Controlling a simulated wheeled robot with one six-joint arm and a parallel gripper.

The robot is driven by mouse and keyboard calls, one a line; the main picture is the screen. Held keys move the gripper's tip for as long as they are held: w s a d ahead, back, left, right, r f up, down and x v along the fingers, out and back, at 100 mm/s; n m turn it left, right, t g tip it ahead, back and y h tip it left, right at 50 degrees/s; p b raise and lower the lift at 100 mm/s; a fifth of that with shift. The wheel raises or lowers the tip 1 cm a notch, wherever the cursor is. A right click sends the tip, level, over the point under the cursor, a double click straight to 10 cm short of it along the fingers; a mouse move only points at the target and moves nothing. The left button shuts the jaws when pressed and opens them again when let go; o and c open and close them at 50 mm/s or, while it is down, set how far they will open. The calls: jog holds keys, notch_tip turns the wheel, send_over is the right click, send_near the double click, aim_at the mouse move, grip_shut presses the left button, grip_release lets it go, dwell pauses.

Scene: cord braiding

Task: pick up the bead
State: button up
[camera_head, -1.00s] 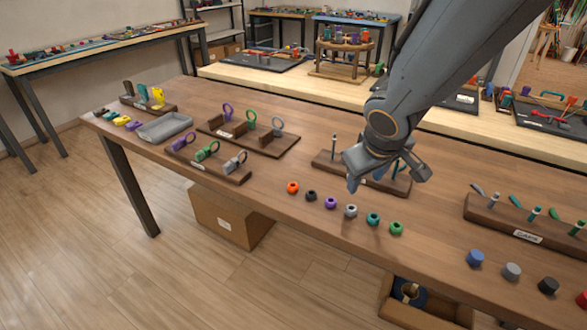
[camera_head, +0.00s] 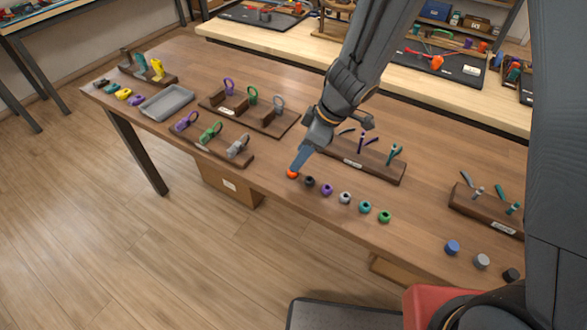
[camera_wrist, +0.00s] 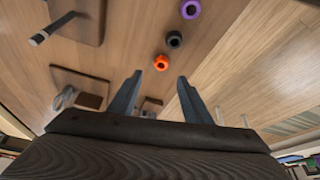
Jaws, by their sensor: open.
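A row of small beads lies along the table's front edge. The orange bead (camera_head: 292,174) is at its left end, partly covered by my gripper (camera_head: 297,166) in the head view. In the wrist view the orange bead (camera_wrist: 161,62) sits just beyond the tips of my gripper (camera_wrist: 159,77), about midway between the two spread fingers. My gripper is open and holds nothing. To the right come the black bead (camera_head: 309,182), purple bead (camera_head: 326,190), grey bead (camera_head: 345,198), teal bead (camera_head: 365,207) and green bead (camera_head: 385,217).
A wooden rack with upright pegs (camera_head: 355,165) stands behind the beads. Racks with rings (camera_head: 212,151) stand to the left, beside a grey tray (camera_head: 188,91). Several caps (camera_head: 452,248) lie at the right, before another rack (camera_head: 458,198). The front edge is close to the beads.

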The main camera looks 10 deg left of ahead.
aim_at(293, 173)
jog(key=x, duration=0.2)
jog(key=b+x, duration=0.1)
jog(key=x, duration=0.3)
jog(key=shift+d+f+b, duration=0.2)
jog(key=shift+d+b, duration=0.1)
jog(key=shift+s, duration=0.1)
jog(key=c, duration=1.1)
